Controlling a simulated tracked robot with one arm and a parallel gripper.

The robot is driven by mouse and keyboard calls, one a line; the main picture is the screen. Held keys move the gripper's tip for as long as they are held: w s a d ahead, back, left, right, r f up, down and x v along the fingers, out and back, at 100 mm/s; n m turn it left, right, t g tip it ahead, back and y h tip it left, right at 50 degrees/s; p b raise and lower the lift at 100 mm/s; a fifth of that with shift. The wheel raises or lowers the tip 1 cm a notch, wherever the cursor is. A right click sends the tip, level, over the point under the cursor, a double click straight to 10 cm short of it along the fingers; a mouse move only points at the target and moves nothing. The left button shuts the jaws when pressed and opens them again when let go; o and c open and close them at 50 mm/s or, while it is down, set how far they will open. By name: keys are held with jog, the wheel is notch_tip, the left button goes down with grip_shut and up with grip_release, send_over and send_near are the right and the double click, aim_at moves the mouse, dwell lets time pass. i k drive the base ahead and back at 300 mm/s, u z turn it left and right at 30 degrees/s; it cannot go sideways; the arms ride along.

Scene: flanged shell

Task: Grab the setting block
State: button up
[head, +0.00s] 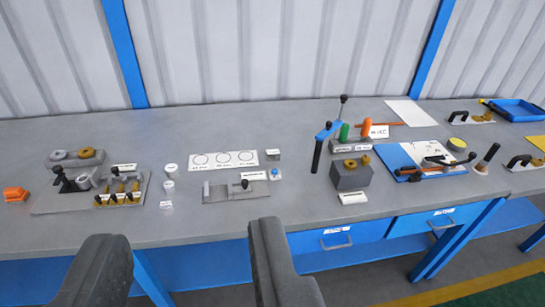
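My gripper (187,238) shows as two dark grey fingers at the bottom of the head view. They are wide apart with nothing between them, in front of the bench edge. No thing can be read as the setting block for certain. A small grey block (273,154) sits right of a white card with three circles. A larger dark grey block (350,175) with brass-coloured round parts on top stands right of centre. A grey plate fixture (236,192) with a black-knobbed part lies between them and my gripper. The labels are too small to read.
The grey workbench (100,128) has a blue frame and drawers (340,238). A fixture plate (50,205) with brass parts and an orange block (15,194) are at left. Upright tools with green and orange handles (366,127) stand right of centre. A blue tray (518,110) is far right.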

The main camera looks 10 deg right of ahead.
aim_at(271, 155)
jog(key=z, duration=0.6)
jog(key=i, duration=2)
jog(key=u, duration=0.6)
